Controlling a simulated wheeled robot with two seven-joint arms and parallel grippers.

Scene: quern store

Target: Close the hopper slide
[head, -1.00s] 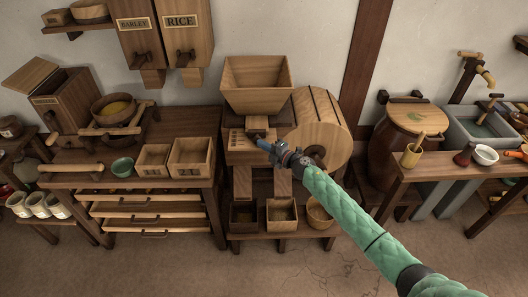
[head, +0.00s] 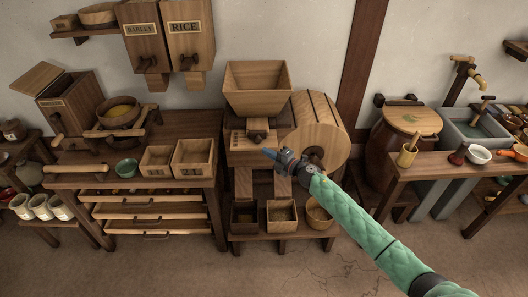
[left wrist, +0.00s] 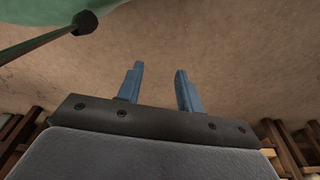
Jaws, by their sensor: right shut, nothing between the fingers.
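The wooden hopper (head: 258,103) is an open, flared box on top of the mill in the head view. Under it, a small wooden slide (head: 257,125) with a blocky front end sticks out above a slatted ledge. How far the slide is pushed in is hard to tell. My right gripper (head: 266,152) is shut and empty, just below and in front of the slide, seemingly apart from it. My left gripper (left wrist: 158,68) shows only in the left wrist view, open and empty over bare floor.
A round wooden drum (head: 317,125) stands right of the hopper, close to my right gripper. Small bins (head: 281,214) stand on a low shelf below. A bench with two open boxes (head: 193,158) is at left, a lidded barrel (head: 395,150) at right.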

